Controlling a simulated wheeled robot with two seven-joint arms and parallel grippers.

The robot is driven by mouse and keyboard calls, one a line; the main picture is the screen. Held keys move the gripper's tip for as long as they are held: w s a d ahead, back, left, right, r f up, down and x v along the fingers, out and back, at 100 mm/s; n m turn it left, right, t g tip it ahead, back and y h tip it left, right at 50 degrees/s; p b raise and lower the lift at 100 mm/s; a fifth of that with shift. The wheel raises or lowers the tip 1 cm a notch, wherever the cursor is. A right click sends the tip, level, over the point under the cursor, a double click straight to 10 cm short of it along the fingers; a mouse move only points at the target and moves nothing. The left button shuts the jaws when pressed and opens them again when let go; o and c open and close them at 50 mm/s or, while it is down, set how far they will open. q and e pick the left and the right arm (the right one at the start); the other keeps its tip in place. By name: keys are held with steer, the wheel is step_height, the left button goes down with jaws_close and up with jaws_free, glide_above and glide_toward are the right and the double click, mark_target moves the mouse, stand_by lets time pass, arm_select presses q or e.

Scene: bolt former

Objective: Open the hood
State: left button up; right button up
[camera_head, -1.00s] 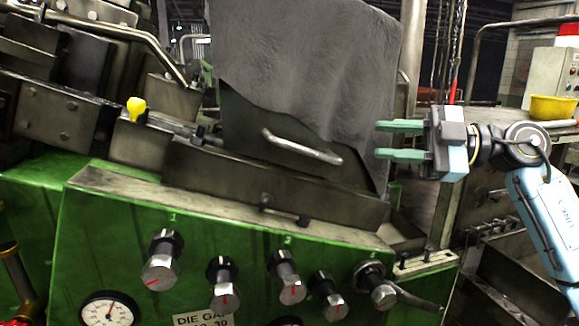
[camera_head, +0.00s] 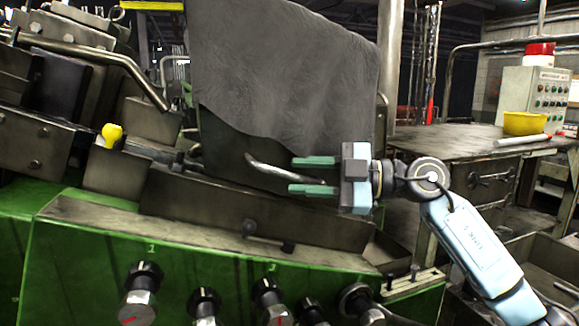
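The hood (camera_head: 222,137) is a dark metal cover on the machine, with a grey cloth (camera_head: 285,70) draped over its top and front. A curved metal bar handle (camera_head: 266,170) is fixed to the hood's front, below the cloth's edge. My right gripper (camera_head: 292,175) comes in from the right with its two green fingers apart, one above the other. The fingers overlap the right part of the handle, which shows between them and is partly hidden. I cannot tell whether they touch it. My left gripper is not in view.
The green machine front (camera_head: 90,265) with several black knobs is below. A yellow knob (camera_head: 112,134) is at left. A vertical post (camera_head: 393,60) is behind the gripper.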

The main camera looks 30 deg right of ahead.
mark_target(297, 176)
steer(key=shift+p+x, duration=0.35)
steer(key=shift+x, duration=1.2)
jaws_close()
